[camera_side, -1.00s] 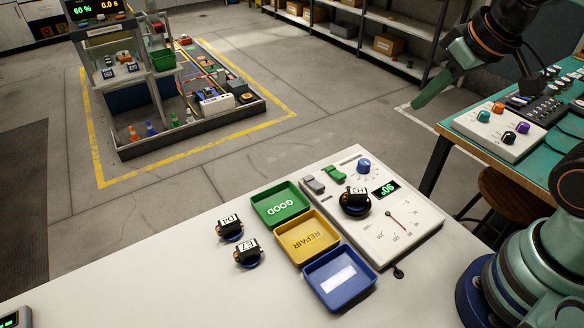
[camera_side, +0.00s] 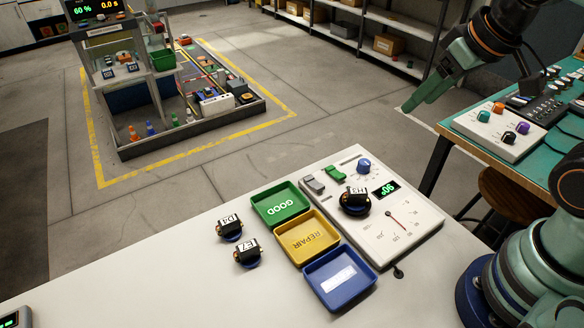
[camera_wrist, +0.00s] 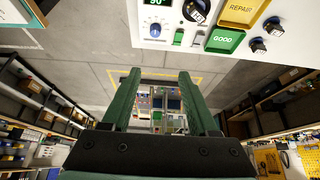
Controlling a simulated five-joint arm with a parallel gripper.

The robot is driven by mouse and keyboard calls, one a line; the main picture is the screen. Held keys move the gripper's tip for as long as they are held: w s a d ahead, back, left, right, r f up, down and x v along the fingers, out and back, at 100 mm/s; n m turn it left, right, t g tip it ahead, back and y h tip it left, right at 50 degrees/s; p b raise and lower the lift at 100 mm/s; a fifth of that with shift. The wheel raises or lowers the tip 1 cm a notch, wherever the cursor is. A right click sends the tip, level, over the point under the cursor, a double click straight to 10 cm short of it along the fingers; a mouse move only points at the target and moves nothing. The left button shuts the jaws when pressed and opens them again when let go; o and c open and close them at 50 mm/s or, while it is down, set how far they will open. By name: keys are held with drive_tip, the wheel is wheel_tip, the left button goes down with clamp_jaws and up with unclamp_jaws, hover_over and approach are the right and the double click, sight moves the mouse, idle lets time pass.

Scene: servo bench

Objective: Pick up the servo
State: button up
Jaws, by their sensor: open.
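Three black servos with white labels are in view. The servo H3 (camera_side: 355,200) sits on the white tester panel (camera_side: 408,236), beside its lit display. The servo D4 (camera_side: 230,228) and the servo E7 (camera_side: 248,253) stand on the white bench left of the trays. My gripper (camera_side: 418,102) is at the upper right of the side view, raised well away from all three servos. Its green fingers are apart and empty in the wrist view (camera_wrist: 160,85). There the servo H3 (camera_wrist: 196,10) shows at the top, with the other two at top right.
A green GOOD tray (camera_side: 281,204), a yellow REPAIR tray (camera_side: 307,237) and a blue tray (camera_side: 340,278) line the panel's left side. The panel carries a blue knob (camera_side: 364,166) and switches. A side table with a control box (camera_side: 497,131) stands at right. The bench front is clear.

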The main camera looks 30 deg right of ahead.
drive_tip(key=n+g, duration=0.6)
drive_tip(key=n, duration=0.6)
approach(358, 191)
drive_tip(key=f, duration=0.2)
drive_tip(key=s+f, duration=0.1)
drive_tip(key=f, duration=0.1)
drive_tip(key=shift+f, duration=0.1)
drive_tip(key=shift+w+f, duration=0.15)
drive_tip(key=shift+f, duration=1.2)
drive_tip(key=shift+w+f, duration=0.2)
drive_tip(key=shift+f, duration=1.15)
clamp_jaws()
